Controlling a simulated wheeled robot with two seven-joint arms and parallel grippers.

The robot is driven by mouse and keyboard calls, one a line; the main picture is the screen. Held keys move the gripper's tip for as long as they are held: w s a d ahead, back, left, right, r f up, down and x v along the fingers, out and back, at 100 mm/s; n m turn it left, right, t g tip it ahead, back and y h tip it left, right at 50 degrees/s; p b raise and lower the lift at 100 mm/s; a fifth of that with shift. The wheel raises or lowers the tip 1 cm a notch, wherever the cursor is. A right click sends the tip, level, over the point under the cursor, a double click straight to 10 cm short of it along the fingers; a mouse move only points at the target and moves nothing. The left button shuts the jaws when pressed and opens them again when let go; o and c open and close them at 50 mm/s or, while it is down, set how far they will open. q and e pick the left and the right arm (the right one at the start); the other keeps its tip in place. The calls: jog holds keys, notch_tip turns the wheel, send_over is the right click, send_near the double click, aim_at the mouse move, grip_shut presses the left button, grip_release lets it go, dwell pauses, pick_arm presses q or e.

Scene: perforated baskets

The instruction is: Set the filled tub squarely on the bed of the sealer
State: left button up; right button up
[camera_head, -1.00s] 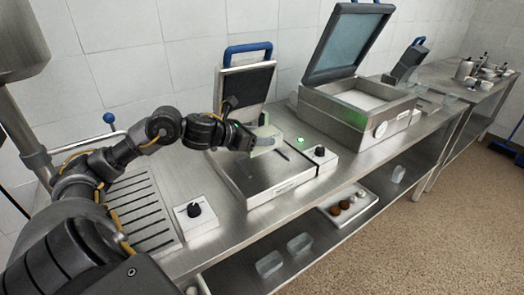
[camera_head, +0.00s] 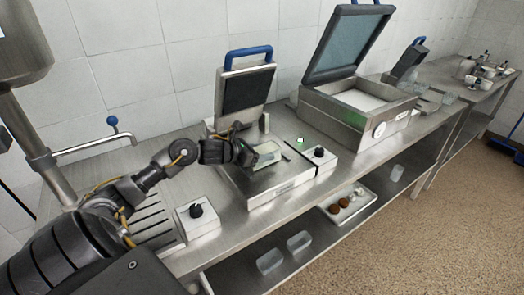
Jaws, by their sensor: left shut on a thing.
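A small pale, translucent tub (camera_head: 268,154) is at my left gripper (camera_head: 256,154), whose fingers are shut on its left side. The tub is over the bed of the sealer (camera_head: 282,186), towards its back part; I cannot tell whether it touches the bed. Its contents are too small to make out. The sealer's dark-faced lid (camera_head: 247,90) with a blue handle stands open behind. The gripper hides part of the tub and the bed's back left. My right gripper is not in view.
A control box with a black knob (camera_head: 198,216) stands left of the sealer, and another knob (camera_head: 318,153) is at its right. A larger open-lidded machine (camera_head: 352,112) stands farther right. Clear tubs (camera_head: 270,262) and a tray (camera_head: 346,206) are on the lower shelf.

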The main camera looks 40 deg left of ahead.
pick_arm(q)
jog(key=shift+f, duration=0.1)
jog(key=o, duration=1.1)
jog(key=shift+s, duration=0.25)
jog(key=b+v, duration=0.2)
jog(key=v, duration=0.8)
jog(key=shift+s+a+r, duration=0.2)
jog(key=shift+s+r, duration=0.35)
jog(key=shift+s, duration=0.1)
